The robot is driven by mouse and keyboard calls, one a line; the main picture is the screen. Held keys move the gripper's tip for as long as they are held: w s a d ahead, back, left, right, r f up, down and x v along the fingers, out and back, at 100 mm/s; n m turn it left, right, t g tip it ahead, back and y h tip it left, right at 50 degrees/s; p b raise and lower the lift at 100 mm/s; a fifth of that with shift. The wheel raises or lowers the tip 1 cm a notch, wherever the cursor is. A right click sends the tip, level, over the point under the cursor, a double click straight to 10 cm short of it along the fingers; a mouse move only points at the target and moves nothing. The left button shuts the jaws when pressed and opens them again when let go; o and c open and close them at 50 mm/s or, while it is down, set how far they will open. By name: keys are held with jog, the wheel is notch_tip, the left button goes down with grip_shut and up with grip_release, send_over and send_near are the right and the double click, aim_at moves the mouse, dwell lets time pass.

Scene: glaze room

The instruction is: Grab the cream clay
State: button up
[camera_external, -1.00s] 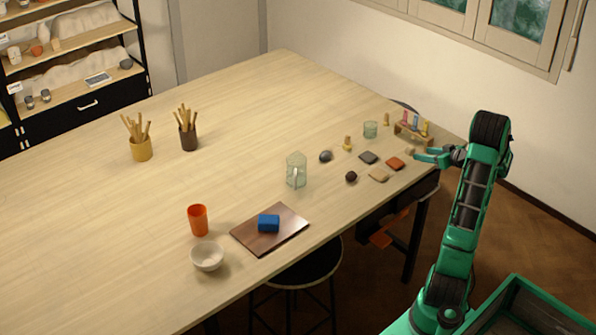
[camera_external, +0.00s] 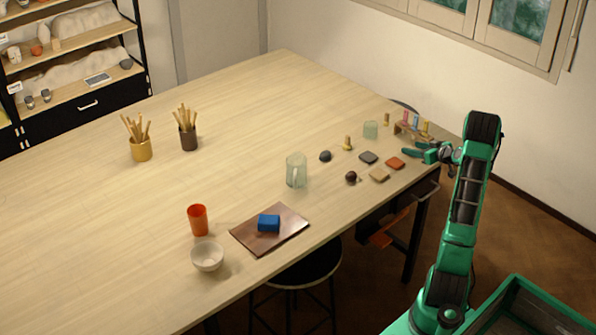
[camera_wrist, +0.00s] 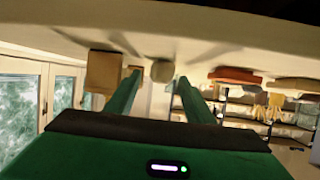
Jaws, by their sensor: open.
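A small rounded cream lump, which looks like the cream clay (camera_wrist: 162,71), shows in the wrist view just beyond and between my fingertips. My gripper (camera_wrist: 159,79) is open, with one green finger on each side of the lump's line. I cannot tell whether the fingers reach around it. In the external view my gripper (camera_external: 411,151) is low at the table's right end, close to the wooden rack. There the lump is hidden by the fingers.
An orange tile (camera_external: 395,163), a tan tile (camera_external: 379,175) and a dark grey tile (camera_external: 368,158) lie left of my gripper. A wooden rack (camera_external: 413,133) with coloured bottles stands just behind it.

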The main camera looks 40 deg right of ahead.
jog(key=shift+x, duration=1)
jog(key=c, duration=1.1)
jog(key=shift+c, duration=0.2)
jog(key=shift+r, duration=0.15)
